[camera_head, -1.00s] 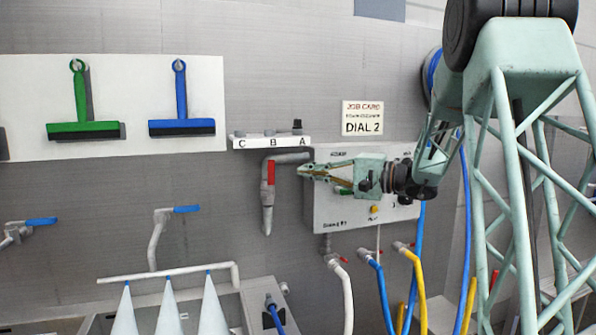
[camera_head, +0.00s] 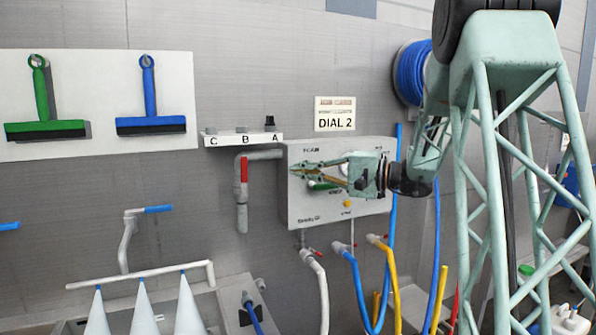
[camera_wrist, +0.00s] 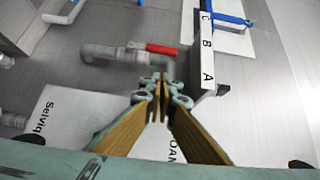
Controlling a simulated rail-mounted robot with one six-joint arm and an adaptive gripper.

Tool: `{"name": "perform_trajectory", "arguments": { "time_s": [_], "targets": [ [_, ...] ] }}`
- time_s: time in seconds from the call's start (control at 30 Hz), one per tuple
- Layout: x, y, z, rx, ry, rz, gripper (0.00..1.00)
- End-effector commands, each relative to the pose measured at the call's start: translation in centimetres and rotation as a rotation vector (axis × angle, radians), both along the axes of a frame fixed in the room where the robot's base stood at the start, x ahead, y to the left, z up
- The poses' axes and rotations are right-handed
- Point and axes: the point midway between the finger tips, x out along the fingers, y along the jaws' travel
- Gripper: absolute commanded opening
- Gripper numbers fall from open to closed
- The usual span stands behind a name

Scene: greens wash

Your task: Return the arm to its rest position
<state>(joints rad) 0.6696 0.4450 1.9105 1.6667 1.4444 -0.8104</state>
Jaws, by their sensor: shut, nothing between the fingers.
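My gripper (camera_head: 292,171) is shut and empty, in front of the grey control box (camera_head: 300,212) on the wall. In the wrist view its fingertips (camera_wrist: 160,82) meet, with the white face of the box (camera_wrist: 50,120) behind them. My arm reaches in from the right in the head view and hides part of the box. A green button and a yellow button (camera_head: 347,203) show beside the gripper. I cannot tell how far the fingertips are from the box.
A pipe with a red handle (camera_head: 243,170) is left of the box. A shelf marked A, B, C (camera_head: 225,140) is above it. Blue (camera_head: 359,290) and yellow (camera_head: 391,270) hoses hang below. A blue hose reel (camera_head: 410,72) is near my arm. Squeegees (camera_head: 150,123) hang at left.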

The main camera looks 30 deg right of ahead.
Motion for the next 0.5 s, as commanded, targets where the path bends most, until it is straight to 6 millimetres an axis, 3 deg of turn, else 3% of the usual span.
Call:
{"name": "perform_trajectory", "arguments": {
  "time_s": [0.33, 0.5],
  "targets": [
    [0.0, 0.2, 0.0, -0.001, 0.002, 0.002, 0.0],
    [-0.6, 1.6, 0.2, -0.015, 0.015, 0.022, 0.0]
  ]
}}
